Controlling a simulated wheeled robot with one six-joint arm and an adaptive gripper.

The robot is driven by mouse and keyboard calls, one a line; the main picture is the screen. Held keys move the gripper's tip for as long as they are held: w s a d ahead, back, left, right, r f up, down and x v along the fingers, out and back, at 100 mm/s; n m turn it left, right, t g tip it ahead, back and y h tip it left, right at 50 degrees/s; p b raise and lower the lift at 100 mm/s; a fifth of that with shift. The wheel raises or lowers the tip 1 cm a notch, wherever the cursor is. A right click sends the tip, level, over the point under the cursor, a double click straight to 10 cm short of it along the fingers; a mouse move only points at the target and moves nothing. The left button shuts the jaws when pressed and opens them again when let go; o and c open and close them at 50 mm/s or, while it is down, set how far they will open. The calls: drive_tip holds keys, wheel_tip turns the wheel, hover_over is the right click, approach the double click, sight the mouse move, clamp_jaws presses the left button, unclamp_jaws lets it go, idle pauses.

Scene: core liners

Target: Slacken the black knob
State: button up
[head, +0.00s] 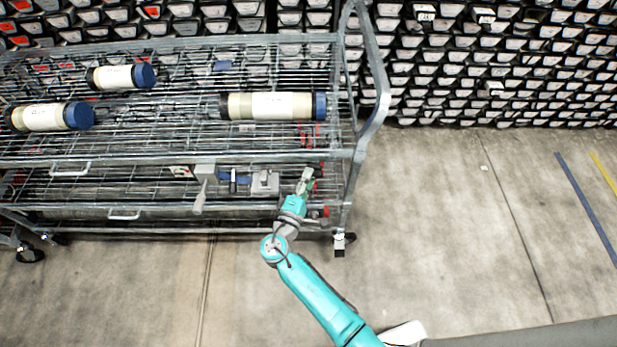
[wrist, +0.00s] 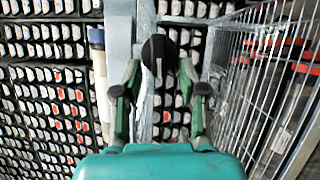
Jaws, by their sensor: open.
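The black knob (wrist: 157,48) shows in the wrist view as a dark rounded shape in front of a grey metal post. My gripper (wrist: 160,78) is open, with one finger to each side and the knob just beyond the fingertips, between their lines. I cannot tell whether the fingers touch it. In the head view my gripper (head: 305,181) is at the front of the wire trolley (head: 180,152), below its top shelf and near its right end. I cannot make out the knob in the head view.
Three core liners with blue caps, the nearest a long one (head: 268,106), lie on the trolley's top shelf. A grey clamp-like block (head: 265,182) sits left of my gripper. Stacked core trays (head: 500,70) fill the back. The floor (head: 450,220) to the right is clear.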

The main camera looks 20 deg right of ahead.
drive_tip(key=v, duration=1.1)
drive_tip(key=shift+a, duration=0.15)
drive_tip(key=shift+s+f, duration=0.1)
drive_tip(key=s+d+f+g+y, duration=0.2)
drive_tip(key=s+d+f+y, duration=0.25)
drive_tip(key=s+f, duration=0.2)
drive_tip(key=s+d+f+g+y, duration=0.1)
drive_tip(key=s+d+f+y, duration=0.2)
drive_tip(key=s+d+f, duration=0.4)
drive_tip(key=s+a+r+m+y, duration=0.1)
drive_tip(key=s+r+m+y, duration=0.1)
drive_tip(key=s+r, duration=0.45)
drive_tip(key=s+a+r+m+y, duration=0.1)
drive_tip(key=s+r+m+y, duration=0.2)
drive_tip(key=s, duration=0.6)
drive_tip(key=s+r+m+t, duration=0.2)
drive_tip(key=s+r+m, duration=0.1)
drive_tip(key=r, duration=0.6)
drive_tip(key=s+r+m+t, duration=0.1)
drive_tip(key=s+r+m, duration=0.1)
drive_tip(key=r, duration=0.7)
drive_tip(key=shift+s+m+t+h, duration=0.35)
drive_tip(key=shift+s+m+t, duration=0.05)
drive_tip(key=shift+m, duration=0.1)
